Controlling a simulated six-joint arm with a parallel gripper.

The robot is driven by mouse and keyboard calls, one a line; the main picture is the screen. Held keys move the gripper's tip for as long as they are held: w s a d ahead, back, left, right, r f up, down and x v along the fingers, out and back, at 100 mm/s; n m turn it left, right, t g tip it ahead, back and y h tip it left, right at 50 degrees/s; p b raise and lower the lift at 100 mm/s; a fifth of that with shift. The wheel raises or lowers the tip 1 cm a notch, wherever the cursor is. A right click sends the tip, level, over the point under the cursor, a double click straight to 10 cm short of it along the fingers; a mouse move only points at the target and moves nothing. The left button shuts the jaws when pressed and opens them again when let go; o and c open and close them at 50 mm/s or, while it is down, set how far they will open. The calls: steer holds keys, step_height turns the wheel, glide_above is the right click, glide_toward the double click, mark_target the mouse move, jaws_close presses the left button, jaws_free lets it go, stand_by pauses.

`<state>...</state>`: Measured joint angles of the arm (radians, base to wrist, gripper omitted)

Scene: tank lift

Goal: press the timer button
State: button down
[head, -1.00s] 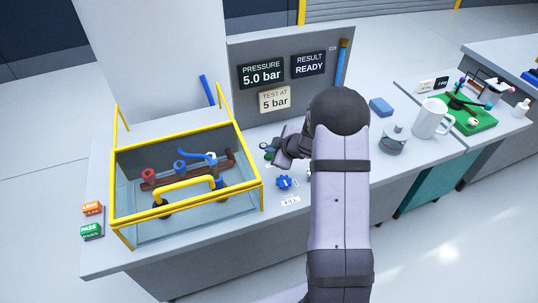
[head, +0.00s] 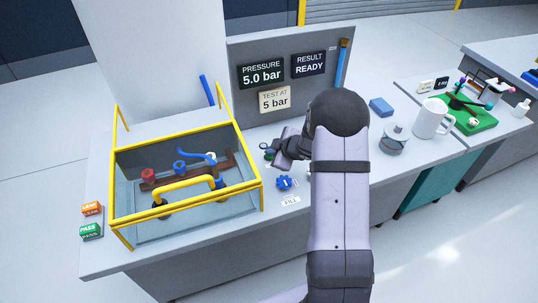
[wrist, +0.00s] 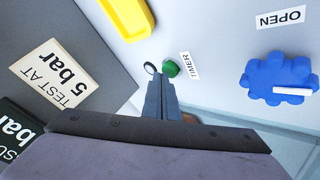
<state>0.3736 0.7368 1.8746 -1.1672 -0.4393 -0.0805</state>
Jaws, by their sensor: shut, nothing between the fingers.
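The timer button (wrist: 170,68) is a small round green cap beside the TIMER label (wrist: 190,65) in the wrist view. My gripper (wrist: 158,80) is shut and empty, its fingertips right next to the green cap. Whether they touch it, I cannot tell. A small dark ring with a pale centre (wrist: 150,68) lies on the other side of the tips. In the head view my gripper (head: 273,152) is low over the bench, in front of the panel, and my arm hides part of that area.
A blue valve knob (head: 284,182) sits in front of the gripper. A yellow-framed water tank (head: 257,190) stands to the left. The panel (head: 300,105) behind shows 5.0 bar and READY. A grey lidded pot (head: 393,143) and white mug (head: 430,118) stand right.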

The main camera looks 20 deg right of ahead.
mark_target(271, 157)
steer(key=shift+f, duration=0.25)
steer(key=shift+r, duration=0.2)
stand_by(0.3)
steer(key=shift+r+p, duration=0.8)
steer(key=shift+p, duration=0.1)
step_height(271, 157, up, 5)
steer(key=p, duration=0.5)
stand_by(0.7)
